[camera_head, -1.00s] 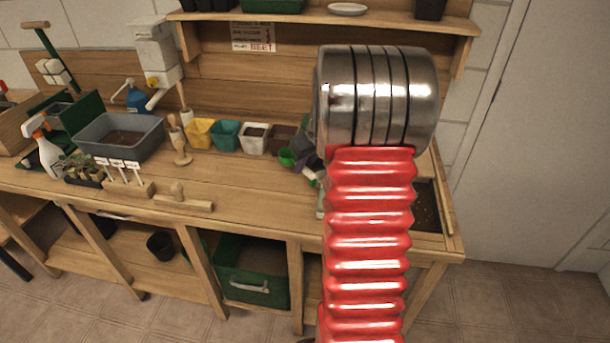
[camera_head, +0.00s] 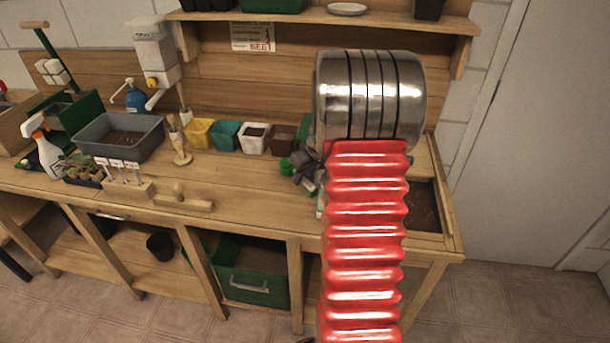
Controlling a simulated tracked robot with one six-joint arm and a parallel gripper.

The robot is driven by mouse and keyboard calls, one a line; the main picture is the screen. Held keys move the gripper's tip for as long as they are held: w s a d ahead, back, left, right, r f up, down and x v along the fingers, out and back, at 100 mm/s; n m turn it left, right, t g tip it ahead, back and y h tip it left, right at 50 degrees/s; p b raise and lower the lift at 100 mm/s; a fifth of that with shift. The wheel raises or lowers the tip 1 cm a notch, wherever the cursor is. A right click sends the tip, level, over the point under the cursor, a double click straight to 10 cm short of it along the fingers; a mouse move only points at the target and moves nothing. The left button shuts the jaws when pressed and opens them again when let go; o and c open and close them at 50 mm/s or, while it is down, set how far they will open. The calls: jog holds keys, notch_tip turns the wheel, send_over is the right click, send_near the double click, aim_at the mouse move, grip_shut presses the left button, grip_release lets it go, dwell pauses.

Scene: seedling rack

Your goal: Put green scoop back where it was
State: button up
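A small green piece (camera_head: 285,163), which looks like part of the green scoop, shows just left of my arm, above the bench top in front of the brown pot. A dark grey shape (camera_head: 304,168) lies right against it and seems to be part of my gripper. My large red and metal arm covers most of that area. The fingertips are too small and too hidden to tell whether they close on the green piece.
Small pots in yellow (camera_head: 199,133), teal (camera_head: 225,135), white (camera_head: 254,138) and brown (camera_head: 283,139) line the bench back. A grey tray (camera_head: 157,146) and a spray bottle (camera_head: 42,142) stand left.

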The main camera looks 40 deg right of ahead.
jog(key=shift+r, duration=0.1)
jog(key=v, duration=1.2)
jog(key=shift+a, duration=0.1)
dwell(0.6)
jog(key=s+a+r+n, duration=0.15)
jog(key=a+r, duration=0.25)
jog(key=a, duration=0.7)
jog(key=s+a+r+m, duration=0.1)
jog(key=s+a+r, duration=0.15)
jog(key=a, duration=0.75)
jog(key=s+a, duration=1.3)
jog(key=a, duration=0.1)
jog(key=shift+a+r+n+t+y, duration=0.2)
jog(key=shift+r+n+t+y, duration=0.1)
jog(key=shift+n+t, duration=0.15)
